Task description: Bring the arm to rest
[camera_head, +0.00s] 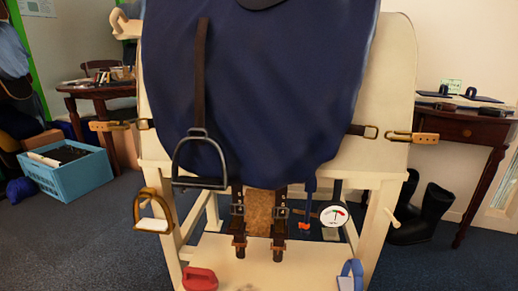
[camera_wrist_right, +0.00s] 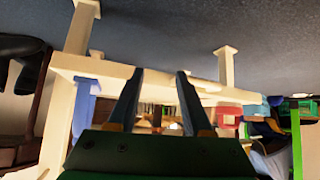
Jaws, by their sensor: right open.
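My right gripper (camera_wrist_right: 160,76) shows in the right wrist view, with its two fingers apart and nothing between them. That view is upside down, and the cream wooden stand (camera_wrist_right: 100,68) lies behind the fingers. No gripper or arm shows in the head view. There the cream stand (camera_head: 398,95) carries a dark blue saddle cover (camera_head: 265,95). A stirrup (camera_head: 201,160) hangs on a dark strap at the cover's left. My left gripper is in neither view.
A round gauge (camera_head: 334,215), a red clamp (camera_head: 199,279) and a blue clamp (camera_head: 350,273) are at the stand's lower part. A blue crate (camera_head: 75,176) and a table (camera_head: 103,95) stand left. Black boots (camera_head: 432,213) and another table (camera_head: 465,122) stand right.

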